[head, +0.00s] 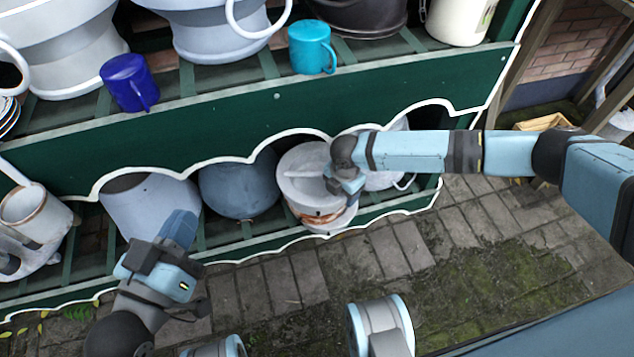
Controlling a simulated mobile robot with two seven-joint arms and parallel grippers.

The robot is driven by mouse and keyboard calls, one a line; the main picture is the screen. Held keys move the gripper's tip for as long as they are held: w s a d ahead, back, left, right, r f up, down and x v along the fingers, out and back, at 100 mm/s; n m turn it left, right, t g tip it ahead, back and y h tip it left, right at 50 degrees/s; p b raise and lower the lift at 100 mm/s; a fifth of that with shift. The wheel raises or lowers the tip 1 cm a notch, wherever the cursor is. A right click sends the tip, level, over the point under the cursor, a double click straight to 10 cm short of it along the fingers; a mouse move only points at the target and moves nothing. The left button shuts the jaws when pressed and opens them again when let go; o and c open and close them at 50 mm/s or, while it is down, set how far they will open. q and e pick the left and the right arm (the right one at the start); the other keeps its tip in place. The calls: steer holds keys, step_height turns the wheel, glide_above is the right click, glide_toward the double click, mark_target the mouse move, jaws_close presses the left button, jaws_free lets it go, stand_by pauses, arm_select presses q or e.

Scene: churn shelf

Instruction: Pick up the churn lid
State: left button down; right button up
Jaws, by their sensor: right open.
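The churn lid (304,190) is a pale grey, round lid with a raised rib, on top of a whitish churn (322,217) with a rusty brown band, on the lower shelf. My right gripper (350,194) is open at the lid's right side, over its edge. Its fingers are small and partly hidden by my wrist, so I cannot tell whether they touch the lid. My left gripper (172,270) is at the lower left, in front of the shelf and away from the lid.
A green shelf board (160,130) with a scalloped white edge overhangs the lower shelf. A grey bucket (150,205) and a dark blue round pot (238,186) stand left of the churn. A blue mug (130,82) and a teal mug (312,48) stand above. Paving (420,235) in front is clear.

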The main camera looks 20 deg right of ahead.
jaws_close()
steer(key=shift+r, duration=0.1)
arm_select(q)
steer(key=shift+r, duration=0.15)
arm_select(e)
steer(key=shift+r, duration=0.1)
